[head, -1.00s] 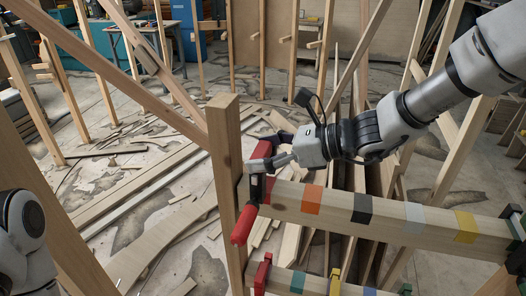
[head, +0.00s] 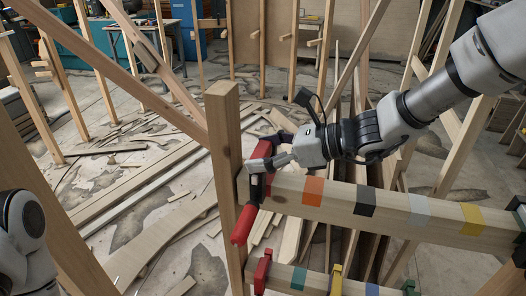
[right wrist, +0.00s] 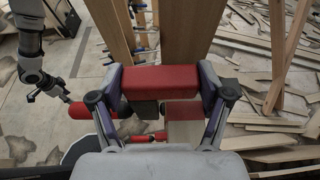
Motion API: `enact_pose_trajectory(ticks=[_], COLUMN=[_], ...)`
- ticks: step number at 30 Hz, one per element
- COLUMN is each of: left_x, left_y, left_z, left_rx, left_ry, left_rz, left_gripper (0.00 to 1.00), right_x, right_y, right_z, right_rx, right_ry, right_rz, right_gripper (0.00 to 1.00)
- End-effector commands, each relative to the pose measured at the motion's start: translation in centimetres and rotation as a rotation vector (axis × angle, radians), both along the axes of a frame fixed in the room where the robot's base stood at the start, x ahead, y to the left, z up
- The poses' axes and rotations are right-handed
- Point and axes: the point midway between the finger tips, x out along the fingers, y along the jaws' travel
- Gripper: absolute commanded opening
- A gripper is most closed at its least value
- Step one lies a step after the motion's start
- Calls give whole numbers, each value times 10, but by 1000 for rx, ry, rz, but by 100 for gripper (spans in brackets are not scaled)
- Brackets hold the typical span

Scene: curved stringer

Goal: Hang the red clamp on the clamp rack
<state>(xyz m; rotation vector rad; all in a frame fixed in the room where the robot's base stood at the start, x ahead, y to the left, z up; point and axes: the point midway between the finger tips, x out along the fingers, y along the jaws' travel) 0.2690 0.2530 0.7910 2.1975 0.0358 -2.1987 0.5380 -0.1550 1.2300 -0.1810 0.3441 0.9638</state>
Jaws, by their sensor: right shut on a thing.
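The red clamp (head: 241,226) is at the left end of the upper beam of the clamp rack (head: 340,198), by the upright post. Its red bar shows in the right wrist view (right wrist: 160,78). My right gripper (head: 268,165) is shut on the clamp's upper part; its fingers also show in the right wrist view (right wrist: 160,88) on both sides of the bar. The clamp's dark jaw is close to the beam end; I cannot tell whether they touch. My left gripper (right wrist: 58,92) shows small at the left of the right wrist view, its jaws unclear.
The upper beam has orange, black, grey and yellow patches. A lower beam (head: 325,283) carries other clamps, including a red one (head: 262,270) and a green one (head: 409,288). A wooden post (head: 224,150) stands behind the held clamp. Scrap boards litter the floor.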

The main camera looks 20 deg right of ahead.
Motion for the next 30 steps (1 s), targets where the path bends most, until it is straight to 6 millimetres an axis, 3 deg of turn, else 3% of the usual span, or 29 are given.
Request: enact_pose_trajectory(ticks=[30], left_x=[0], left_y=[0], left_z=[-29], left_rx=[0], left_ry=[0], left_rz=[0], left_gripper=[55], right_x=[0], right_y=[0], right_z=[-29], right_rx=[1], right_ry=[-2], right_rz=[0], right_gripper=[7])
